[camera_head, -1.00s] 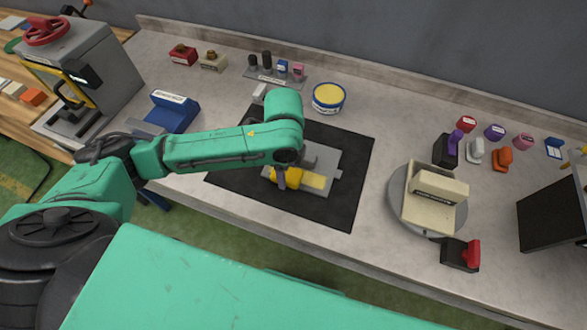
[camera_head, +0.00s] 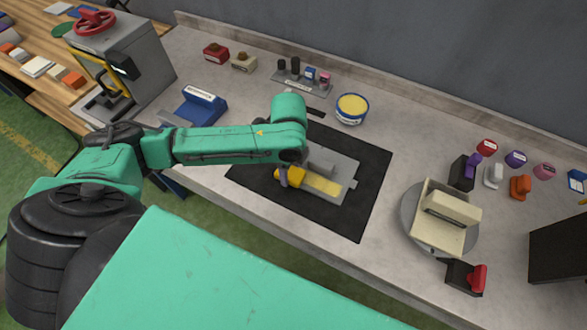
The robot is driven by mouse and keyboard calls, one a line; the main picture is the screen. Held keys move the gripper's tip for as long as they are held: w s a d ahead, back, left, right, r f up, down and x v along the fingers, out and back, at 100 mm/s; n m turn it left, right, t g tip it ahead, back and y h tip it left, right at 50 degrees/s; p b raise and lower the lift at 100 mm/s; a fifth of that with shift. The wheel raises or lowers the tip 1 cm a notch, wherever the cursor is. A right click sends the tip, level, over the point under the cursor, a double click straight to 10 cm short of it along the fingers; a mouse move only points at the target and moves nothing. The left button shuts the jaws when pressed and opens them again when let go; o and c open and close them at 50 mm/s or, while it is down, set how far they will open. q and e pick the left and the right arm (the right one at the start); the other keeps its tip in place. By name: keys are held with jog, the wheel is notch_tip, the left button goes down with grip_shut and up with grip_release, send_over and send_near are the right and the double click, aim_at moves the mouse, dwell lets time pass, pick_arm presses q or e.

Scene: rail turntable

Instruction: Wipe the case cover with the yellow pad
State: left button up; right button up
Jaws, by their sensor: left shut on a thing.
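The case cover (camera_head: 343,165) is a flat grey plate lying on a black mat (camera_head: 369,205) in the middle of the bench. A pale yellow strip (camera_head: 323,184) runs along its near side. My left gripper (camera_head: 285,178) points down at the left end of the cover and is shut on the yellow pad (camera_head: 294,174). The pad is at the strip's left end and looks to be on or just above the cover; exact contact cannot be told. My left forearm hides the cover's far-left part. My right gripper is not in view.
A yellow-topped tub (camera_head: 352,107) stands behind the mat. A round turntable (camera_head: 409,222) with a beige holder is to the right, near a red-handled block (camera_head: 467,278). A blue device (camera_head: 205,104) and a grey press (camera_head: 140,62) stand left.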

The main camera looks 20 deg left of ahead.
aim_at(301, 177)
pick_arm(q)
jog(key=shift+f, duration=0.1)
jog(key=shift+s+d+p, duration=0.15)
jog(key=shift+d+p, duration=0.55)
jog(key=shift+d, duration=0.9)
jog(key=shift+d+p, duration=0.7)
jog(key=shift+d, duration=0.1)
jog(key=shift+s+d, duration=0.1)
jog(key=shift+d, duration=0.6)
